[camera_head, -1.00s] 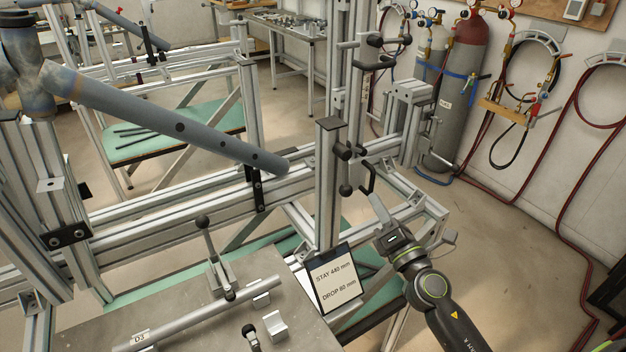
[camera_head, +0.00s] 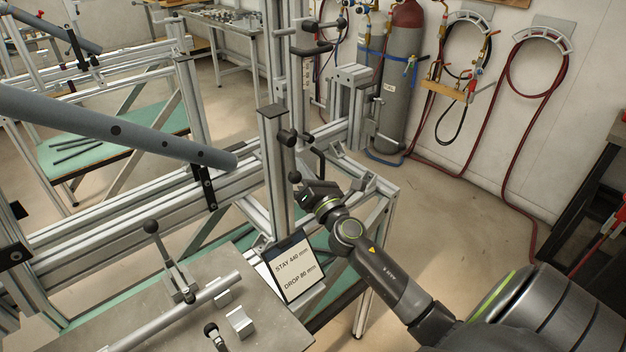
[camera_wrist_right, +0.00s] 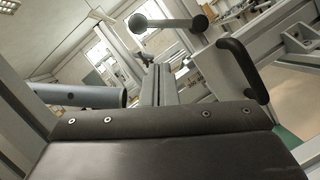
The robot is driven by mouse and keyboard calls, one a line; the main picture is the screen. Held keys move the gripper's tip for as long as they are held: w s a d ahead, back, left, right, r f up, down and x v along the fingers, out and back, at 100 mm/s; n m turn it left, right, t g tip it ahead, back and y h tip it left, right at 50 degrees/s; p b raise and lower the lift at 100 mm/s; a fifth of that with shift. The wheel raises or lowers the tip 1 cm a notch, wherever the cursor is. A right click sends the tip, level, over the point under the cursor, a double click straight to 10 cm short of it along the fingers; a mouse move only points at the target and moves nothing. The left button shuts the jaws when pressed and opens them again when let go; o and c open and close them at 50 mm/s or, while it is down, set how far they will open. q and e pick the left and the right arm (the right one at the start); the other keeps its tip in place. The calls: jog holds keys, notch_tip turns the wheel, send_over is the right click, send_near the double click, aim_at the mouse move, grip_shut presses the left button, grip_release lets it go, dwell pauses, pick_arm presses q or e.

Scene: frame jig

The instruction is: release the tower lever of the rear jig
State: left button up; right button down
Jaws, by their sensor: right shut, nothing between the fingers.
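A near tower post (camera_head: 278,170) with a black cap stands at the end of a jig. On its right side are a black bar handle (camera_head: 319,160) and a black ball knob (camera_head: 295,177). Farther back, another post (camera_head: 300,75) carries a black handle (camera_head: 311,50). I cannot tell which post belongs to the rear jig. My right gripper (camera_head: 308,192) is shut and empty, just below the near bar handle, apparently not holding it. In the right wrist view the bar handle (camera_wrist_right: 244,70) is beyond the dark gripper body, with a round-ended lever (camera_wrist_right: 165,22) upper left. My left gripper is out of view.
A grey-blue tube (camera_head: 120,130) slopes across the jig rails at left. A sign reading STAY 440 mm, DROP 80 mm (camera_head: 291,268) stands below the near post. A plate with clamps (camera_head: 150,310) is in front.

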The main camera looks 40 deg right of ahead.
aim_at(300, 136)
jog(key=shift+w+d+r+p, duration=0.5)
jog(key=shift+w+r, duration=0.1)
jog(key=shift+r, duration=0.2)
jog(key=shift+w+d+r+p, duration=0.45)
jog(key=shift+w+r, duration=0.1)
jog(key=shift+r, duration=0.25)
jog(key=shift+r, duration=0.1)
jog(key=shift+r+m+p, duration=0.1)
jog(key=shift+m+p, duration=0.35)
jog(key=shift+m, duration=0.05)
